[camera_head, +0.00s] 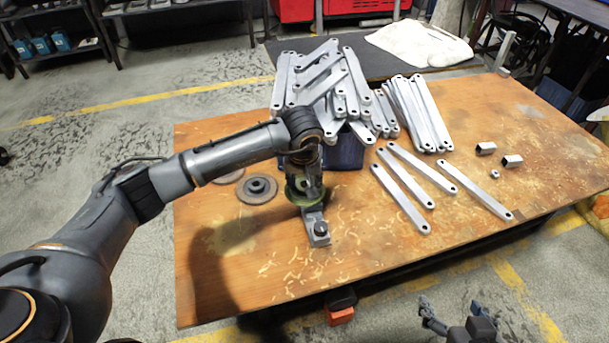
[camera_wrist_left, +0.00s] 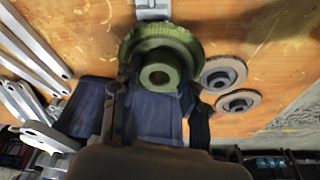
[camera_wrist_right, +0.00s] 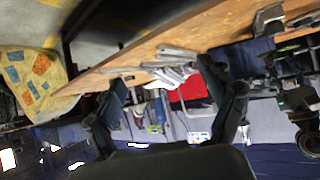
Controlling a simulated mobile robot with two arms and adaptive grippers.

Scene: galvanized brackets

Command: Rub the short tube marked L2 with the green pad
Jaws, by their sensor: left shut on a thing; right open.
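My left gripper (camera_head: 304,178) points down and is shut on the round green pad (camera_head: 297,197). In the left wrist view the pad (camera_wrist_left: 160,45) shows a ridged rim and a hub with a hole between the fingers. Just beyond the pad lies a grey metal piece with a dark knob (camera_head: 317,228), partly covered by the pad; I cannot tell whether they touch. Two short square tubes (camera_head: 486,148) (camera_head: 512,161) lie at the table's right. No L2 mark is readable. My right gripper (camera_wrist_right: 172,95) is open and empty, off the table's front edge.
Several loose bars (camera_head: 400,198) lie right of centre, with a small nut (camera_head: 494,173) near the tubes. The table's front left is clear except shavings.

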